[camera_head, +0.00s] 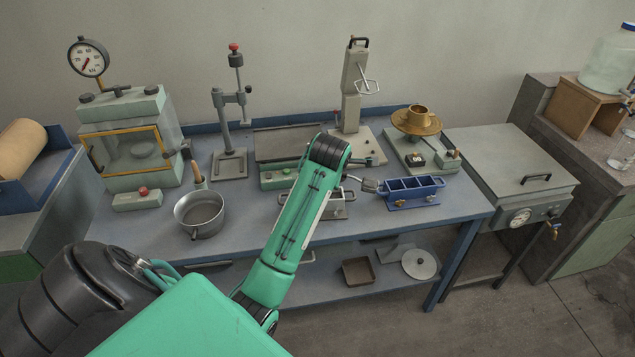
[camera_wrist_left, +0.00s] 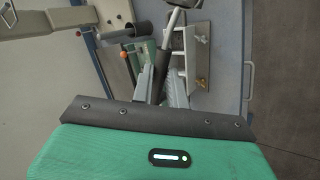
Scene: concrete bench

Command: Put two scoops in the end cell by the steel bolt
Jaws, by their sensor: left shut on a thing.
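A blue three-cell mould (camera_head: 398,205) stands at the right of the bench, its cells in a row; its end bolts are too small to tell apart. My left gripper (camera_head: 352,178) is shut on the dark handle of a scoop (camera_head: 370,186). The scoop's metal bowl is beside the mould's left end; whether it touches or holds anything is unclear. In the left wrist view the gripper (camera_wrist_left: 162,82) closes on the handle, and the scoop bowl (camera_wrist_left: 184,3) is cut by the top edge. My right gripper is not in view.
A pot (camera_head: 199,213) stands left. A scale with brass pan (camera_head: 416,124) stands behind the blue mould. A tall press (camera_head: 352,90) stands at the back.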

